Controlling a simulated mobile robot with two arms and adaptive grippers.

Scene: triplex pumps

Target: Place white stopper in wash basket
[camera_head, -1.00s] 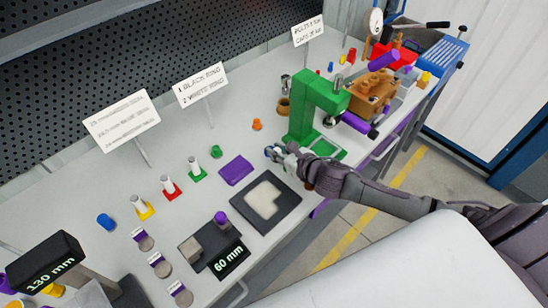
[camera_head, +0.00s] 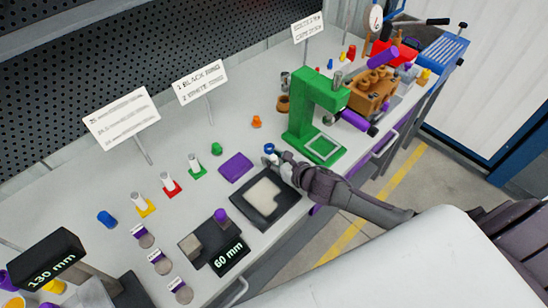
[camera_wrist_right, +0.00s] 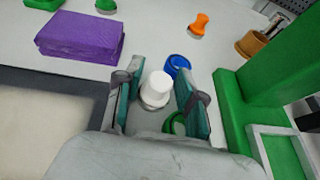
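The white stopper (camera_wrist_right: 156,86) stands between the fingers of my right gripper (camera_wrist_right: 158,100) in the right wrist view, with a grey lower part. The fingers are open, with a gap on each side of it. In the head view my right gripper (camera_head: 277,161) reaches the bench beside the green press, with the stopper's white top (camera_head: 271,159) at its tip. My left gripper is not in view.
The green press (camera_head: 315,115) stands close to the right of my gripper. A dark mat with a pale inset (camera_head: 265,197) and a purple block (camera_head: 236,167) lie to its left.

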